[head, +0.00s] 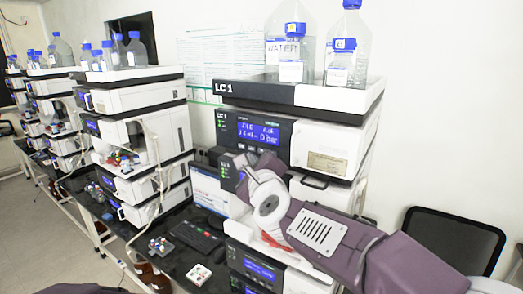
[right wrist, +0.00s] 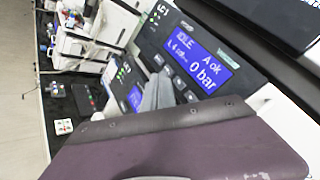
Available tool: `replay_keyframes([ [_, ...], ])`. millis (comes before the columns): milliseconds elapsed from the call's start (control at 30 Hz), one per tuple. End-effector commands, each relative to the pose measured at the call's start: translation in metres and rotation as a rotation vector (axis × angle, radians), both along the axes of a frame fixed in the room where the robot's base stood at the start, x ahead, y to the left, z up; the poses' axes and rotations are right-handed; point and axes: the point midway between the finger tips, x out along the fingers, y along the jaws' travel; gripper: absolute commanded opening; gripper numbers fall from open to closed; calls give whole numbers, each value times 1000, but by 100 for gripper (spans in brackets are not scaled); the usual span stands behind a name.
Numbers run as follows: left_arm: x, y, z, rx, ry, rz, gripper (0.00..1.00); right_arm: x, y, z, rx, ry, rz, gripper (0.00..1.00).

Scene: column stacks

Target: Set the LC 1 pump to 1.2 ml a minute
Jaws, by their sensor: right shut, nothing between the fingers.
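The LC 1 pump (head: 258,131) is the upper module of the nearest stack, under a top tray labelled LC 1. Its lit blue display (right wrist: 195,55) reads IDLE, A ok and 0 bar; the flow figure is too blurred to read surely. A row of small buttons (right wrist: 180,83) runs under the display. My right gripper (right wrist: 164,76) is shut and empty, its grey fingertips close to the button row. I cannot tell whether they touch a button. In the head view the right gripper (head: 250,172) is just below the pump's display. My left gripper is not in view.
Bottles with blue caps, one marked WATER (head: 283,50), stand on the top tray (head: 300,95). A smaller module with its own display (right wrist: 135,97) sits below the pump. Other stacks (head: 135,120) line the bench to the left. A dark chair (head: 450,240) is at right.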

Motion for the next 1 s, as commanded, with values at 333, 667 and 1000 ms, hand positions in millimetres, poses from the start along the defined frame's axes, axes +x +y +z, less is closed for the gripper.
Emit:
replay_keyframes([
  [333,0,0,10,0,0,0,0,-24,18,1,-1,-1,1,0],
  [667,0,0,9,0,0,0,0,-25,18,0,-1,0,0,0],
  [1000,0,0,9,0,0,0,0,-25,18,0,-1,0,0,0],
])
